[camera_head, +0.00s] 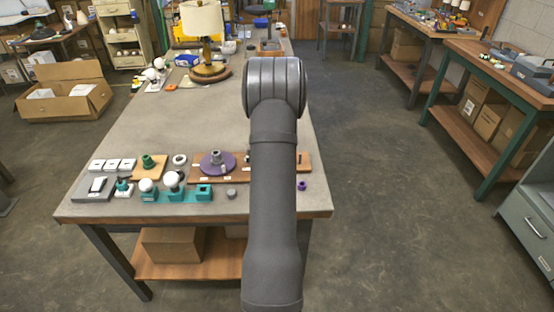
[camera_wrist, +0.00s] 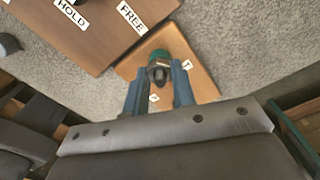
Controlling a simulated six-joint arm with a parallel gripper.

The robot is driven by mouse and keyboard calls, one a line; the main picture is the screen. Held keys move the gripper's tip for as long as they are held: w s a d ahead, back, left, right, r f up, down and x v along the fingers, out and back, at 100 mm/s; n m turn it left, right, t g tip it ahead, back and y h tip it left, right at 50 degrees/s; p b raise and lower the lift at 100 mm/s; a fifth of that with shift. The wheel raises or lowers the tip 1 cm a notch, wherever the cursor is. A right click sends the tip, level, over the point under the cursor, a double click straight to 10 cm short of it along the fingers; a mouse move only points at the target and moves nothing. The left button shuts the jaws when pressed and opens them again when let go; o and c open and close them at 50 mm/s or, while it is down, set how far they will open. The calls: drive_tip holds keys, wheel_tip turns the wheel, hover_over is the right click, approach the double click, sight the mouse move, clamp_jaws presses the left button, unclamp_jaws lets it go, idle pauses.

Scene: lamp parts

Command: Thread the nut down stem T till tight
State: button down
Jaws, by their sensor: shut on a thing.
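In the wrist view my gripper (camera_wrist: 158,82) has its two blue fingers on either side of a small dark grey nut (camera_wrist: 158,74). The gripper is shut on it. Just beyond it is a teal round part (camera_wrist: 157,55), standing on a small tan wooden board (camera_wrist: 192,60). The stem is largely hidden by the nut and fingers, and I cannot tell how far down the nut sits. In the head view my arm hides the gripper and the nut.
A larger wooden board with HOLD (camera_wrist: 71,15) and FREE (camera_wrist: 130,16) labels lies beside the tan board. In the head view a purple disc (camera_head: 212,170), teal holders (camera_head: 204,192) and white bulbs (camera_head: 146,185) stand left of my arm. A lamp (camera_head: 205,40) stands farther back. The mid-table is clear.

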drive_tip(key=m, duration=0.5)
drive_tip(key=shift+s+f, duration=0.2)
drive_tip(key=shift+f, duration=0.1)
drive_tip(key=shift+m, duration=0.7)
drive_tip(key=m, duration=0.5)
drive_tip(key=c, duration=1.3)
unclamp_jaws()
drive_tip(key=shift+w+r, duration=0.1)
drive_tip(key=shift+w, duration=0.05)
